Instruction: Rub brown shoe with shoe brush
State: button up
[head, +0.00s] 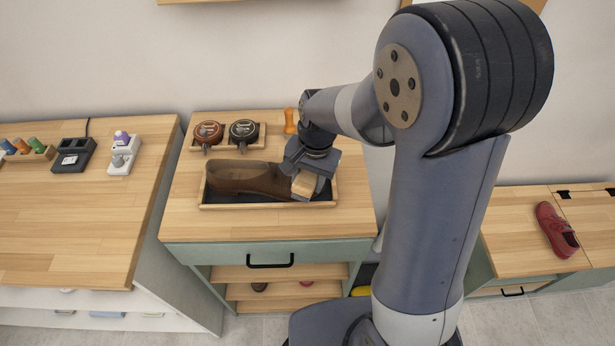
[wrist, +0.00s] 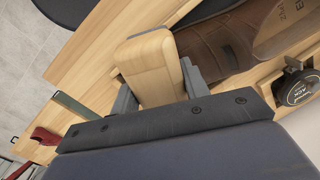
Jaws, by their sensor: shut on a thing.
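The brown shoe (head: 240,178) lies on its side or flat in a shallow wooden tray (head: 260,206) with a dark base, its length running left to right. It also shows in the wrist view (wrist: 225,45) at the upper right. My gripper (head: 309,178) is at the right end of the shoe, over the tray. It is shut on the shoe brush, whose pale wooden body (wrist: 150,65) stands between the fingers in the wrist view and also shows in the head view (head: 304,185). The bristles are hidden, so I cannot tell whether they touch the shoe.
Two round polish tins, brown (head: 208,133) and black (head: 244,132), sit in a small tray behind the shoe. An orange-handled item (head: 290,121) stands beside them. A red shoe (head: 556,230) lies on the right bench. The cabinet top in front of the tray is clear.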

aim_at(309, 173)
jog(key=shift+d+r+p, duration=0.2)
jog(key=shift+r+p, duration=0.75)
jog(key=shift+r, duration=0.45)
jog(key=shift+d+r+p, duration=0.15)
jog(key=shift+r+p, duration=0.8)
jog(key=shift+r, duration=0.4)
jog(key=shift+d+r+p, duration=0.15)
jog(key=shift+r+p, duration=1.05)
jog(key=shift+r, duration=0.35)
jog(key=shift+f, duration=0.1)
